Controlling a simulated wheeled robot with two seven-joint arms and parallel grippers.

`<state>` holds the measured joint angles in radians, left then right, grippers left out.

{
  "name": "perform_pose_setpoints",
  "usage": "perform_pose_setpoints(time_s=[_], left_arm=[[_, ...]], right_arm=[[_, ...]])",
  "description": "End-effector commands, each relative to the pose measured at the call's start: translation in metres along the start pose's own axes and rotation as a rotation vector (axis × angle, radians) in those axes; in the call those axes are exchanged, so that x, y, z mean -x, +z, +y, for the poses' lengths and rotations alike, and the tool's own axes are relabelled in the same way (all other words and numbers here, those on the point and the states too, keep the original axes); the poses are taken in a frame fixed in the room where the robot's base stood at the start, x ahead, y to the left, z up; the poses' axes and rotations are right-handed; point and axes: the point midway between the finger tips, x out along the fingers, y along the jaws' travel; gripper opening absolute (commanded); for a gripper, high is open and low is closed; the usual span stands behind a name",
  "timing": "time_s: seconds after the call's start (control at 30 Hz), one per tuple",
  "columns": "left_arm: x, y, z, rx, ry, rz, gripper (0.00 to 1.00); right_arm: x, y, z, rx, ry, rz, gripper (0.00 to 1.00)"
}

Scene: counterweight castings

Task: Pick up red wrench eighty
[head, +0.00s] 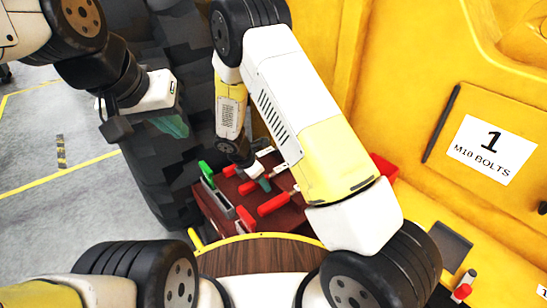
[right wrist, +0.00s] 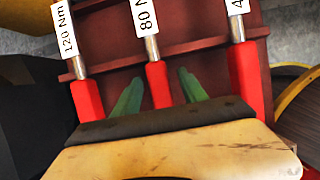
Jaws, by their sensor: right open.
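The red wrench eighty (right wrist: 157,83) has a red handle, a metal shaft and a white "80 N" label; it lies between two other red wrenches in the right wrist view. My right gripper (right wrist: 160,92) is open, its green fingers on either side of the red handle with a gap on each side. The handle's near end is hidden behind the gripper body. In the head view, my right gripper (head: 262,184) is over the dark red tool holder (head: 238,217), partly covered by my arm. My left gripper (head: 172,125) hangs away from the holder; its finger gap is unclear.
The wrench labelled 120 Nm (right wrist: 87,100) lies to the left and another red wrench (right wrist: 245,75) to the right, both close by. A yellow panel (head: 420,60) with an "M10 BOLTS" card (head: 491,149) stands at the right. Grey floor (head: 50,200) is open at the left.

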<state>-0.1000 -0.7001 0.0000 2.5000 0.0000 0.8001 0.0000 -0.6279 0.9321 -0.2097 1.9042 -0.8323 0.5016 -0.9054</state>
Motion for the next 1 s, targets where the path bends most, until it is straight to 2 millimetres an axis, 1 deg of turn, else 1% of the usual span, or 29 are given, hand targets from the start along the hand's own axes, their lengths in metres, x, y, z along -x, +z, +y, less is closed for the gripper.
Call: perform_pose_setpoints(time_s=[0.07, 0.2, 0.27, 0.3, 0.33, 1.0], left_arm=[[0.0, 0.0, 0.0, 0.0, 0.0, 0.0, 0.0], [0.0, 0.0, 0.0, 0.0, 0.0, 0.0, 0.0], [0.0, 0.0, 0.0, 0.0, 0.0, 0.0, 0.0], [0.0, 0.0, 0.0, 0.0, 0.0, 0.0, 0.0], [0.0, 0.0, 0.0, 0.0, 0.0, 0.0, 0.0], [0.0, 0.0, 0.0, 0.0, 0.0, 0.0, 0.0]], right_arm=[[0.0003, 0.0, 0.0001, 0.0, 0.0, 0.0, 0.5], [0.0004, 0.0, 0.0, 0.0, 0.0, 0.0, 0.23], [0.0005, 0.0, 0.0001, 0.0, 0.0, 0.0, 0.11], [0.0005, 0.0, 0.0001, 0.0, 0.0, 0.0, 0.03], [0.0005, 0.0, 0.0001, 0.0, 0.0, 0.0, 0.0], [0.0008, -0.0001, 0.0003, 0.0, 0.0, 0.0, 0.0]])
